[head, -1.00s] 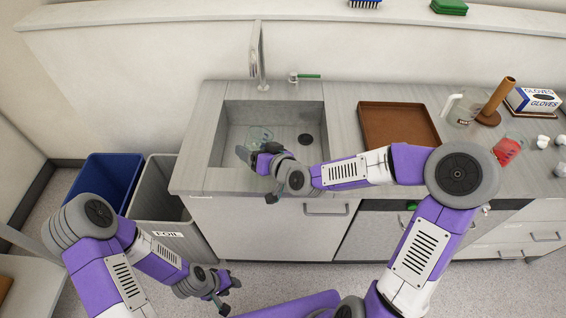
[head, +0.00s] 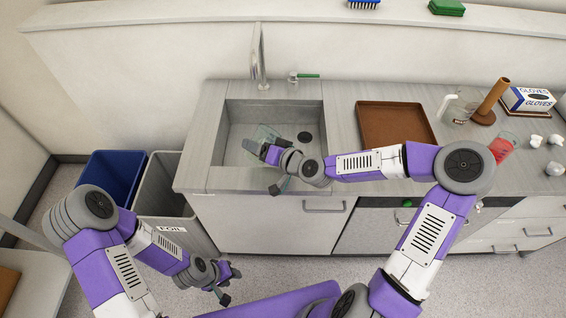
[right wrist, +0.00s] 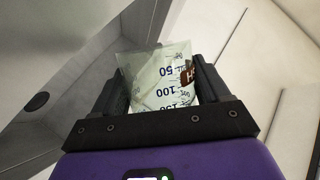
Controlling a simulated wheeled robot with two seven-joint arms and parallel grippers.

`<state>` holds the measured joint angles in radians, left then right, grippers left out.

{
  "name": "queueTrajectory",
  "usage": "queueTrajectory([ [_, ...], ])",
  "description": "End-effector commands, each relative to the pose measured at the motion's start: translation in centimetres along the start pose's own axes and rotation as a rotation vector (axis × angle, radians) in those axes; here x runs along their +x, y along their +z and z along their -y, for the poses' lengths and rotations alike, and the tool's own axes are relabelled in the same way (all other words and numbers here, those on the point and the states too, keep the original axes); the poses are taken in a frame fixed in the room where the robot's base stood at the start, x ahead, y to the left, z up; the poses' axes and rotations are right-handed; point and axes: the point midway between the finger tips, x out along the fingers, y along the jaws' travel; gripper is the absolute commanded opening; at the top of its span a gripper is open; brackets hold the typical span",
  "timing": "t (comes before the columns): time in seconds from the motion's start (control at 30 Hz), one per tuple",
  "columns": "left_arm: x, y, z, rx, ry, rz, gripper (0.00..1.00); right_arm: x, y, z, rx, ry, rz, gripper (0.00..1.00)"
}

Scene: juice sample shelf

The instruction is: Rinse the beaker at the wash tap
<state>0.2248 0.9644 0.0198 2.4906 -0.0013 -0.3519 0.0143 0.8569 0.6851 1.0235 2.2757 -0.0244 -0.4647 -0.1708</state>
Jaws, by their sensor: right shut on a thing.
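The clear beaker (head: 264,134) is over the sink basin, tilted, and partly hidden by my right gripper (head: 262,149). In the right wrist view the beaker (right wrist: 165,82) sits between the two dark fingers of my right gripper (right wrist: 160,92), which is shut on it; its printed scale and part of a brown label show. The wash tap (head: 260,62) stands behind the basin, its spout above and behind the beaker. No water stream shows. A green-handled valve (head: 306,76) is to its right. My left gripper (head: 229,284) is open and empty, low in front of the cabinet.
The sink (head: 216,150) has a dark drain (head: 305,137). To its right are a brown tray (head: 393,109), a labelled clear vessel (head: 456,109), a brown stand (head: 483,117), a red-filled beaker (head: 500,148) and a glove box (head: 528,98). Blue (head: 112,160) and grey (head: 157,190) bins stand left.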

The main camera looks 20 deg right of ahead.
Motion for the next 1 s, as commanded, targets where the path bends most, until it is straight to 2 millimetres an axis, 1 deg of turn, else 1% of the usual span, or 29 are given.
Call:
queueTrajectory([
  [0.13, -0.29, 0.02, -0.11, 0.000, 0.000, 0.000, 0.39, -0.06, -0.19, 0.18, 0.020, -0.007, 0.002, 0.32],
  [1.0, -0.40, 0.02, -0.15, 0.000, 0.000, 0.000, 0.39, 0.11, 0.22, -0.03, 0.130, -0.042, 0.026, 0.32],
])
